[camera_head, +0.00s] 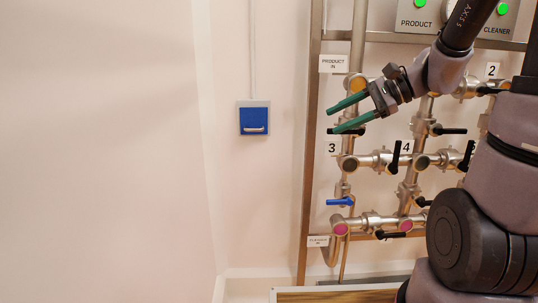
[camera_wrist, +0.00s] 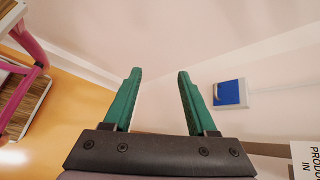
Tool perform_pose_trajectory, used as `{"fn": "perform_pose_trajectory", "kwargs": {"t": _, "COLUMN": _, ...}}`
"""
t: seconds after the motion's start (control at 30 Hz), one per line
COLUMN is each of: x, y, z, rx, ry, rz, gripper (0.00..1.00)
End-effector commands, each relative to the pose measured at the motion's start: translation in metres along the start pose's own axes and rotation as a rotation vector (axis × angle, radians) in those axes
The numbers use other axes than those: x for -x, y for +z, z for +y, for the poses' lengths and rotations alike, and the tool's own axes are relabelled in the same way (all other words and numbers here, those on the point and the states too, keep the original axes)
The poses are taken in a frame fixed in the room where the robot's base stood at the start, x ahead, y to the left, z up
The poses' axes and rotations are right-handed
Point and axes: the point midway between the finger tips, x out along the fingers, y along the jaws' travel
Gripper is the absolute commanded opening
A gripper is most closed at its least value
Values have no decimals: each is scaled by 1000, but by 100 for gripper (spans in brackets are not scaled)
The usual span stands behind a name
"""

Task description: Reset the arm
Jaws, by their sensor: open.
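My gripper (camera_head: 345,115) has two green fingers. In the head view it is held in the air at the upper right, in front of the pipe frame and pointing left. In the wrist view the fingers of my gripper (camera_wrist: 157,85) stand apart with nothing between them. My arm comes in from the right side of the head view and hides part of the pipework.
A pipe frame (camera_head: 311,140) carries valves with black handles and one blue handle (camera_head: 340,202). A blue box (camera_head: 253,120) is on the wall, also in the wrist view (camera_wrist: 229,93). A panel (camera_head: 415,22) has green lights. Bare wall lies left.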

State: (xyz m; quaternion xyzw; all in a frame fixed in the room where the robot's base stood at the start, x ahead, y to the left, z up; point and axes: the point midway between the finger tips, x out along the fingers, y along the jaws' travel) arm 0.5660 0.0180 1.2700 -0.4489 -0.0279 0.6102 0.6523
Motion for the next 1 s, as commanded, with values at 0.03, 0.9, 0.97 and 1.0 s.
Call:
{"fn": "perform_pose_trajectory", "kwargs": {"t": 0.03, "x": 6, "y": 15, "z": 11, "rx": 98, "ry": 64, "rz": 48, "gripper": 57}}
{"fn": "perform_pose_trajectory", "kwargs": {"t": 0.9, "x": 116, "y": 49, "z": 51, "rx": 932, "ry": 428, "rz": 718, "gripper": 57}}
{"fn": "perform_pose_trajectory", "kwargs": {"t": 0.97, "x": 116, "y": 49, "z": 51, "rx": 932, "ry": 428, "rz": 718, "gripper": 57}}
{"fn": "perform_pose_trajectory", "kwargs": {"t": 1.0, "x": 116, "y": 49, "z": 51, "rx": 932, "ry": 428, "rz": 718, "gripper": 57}}
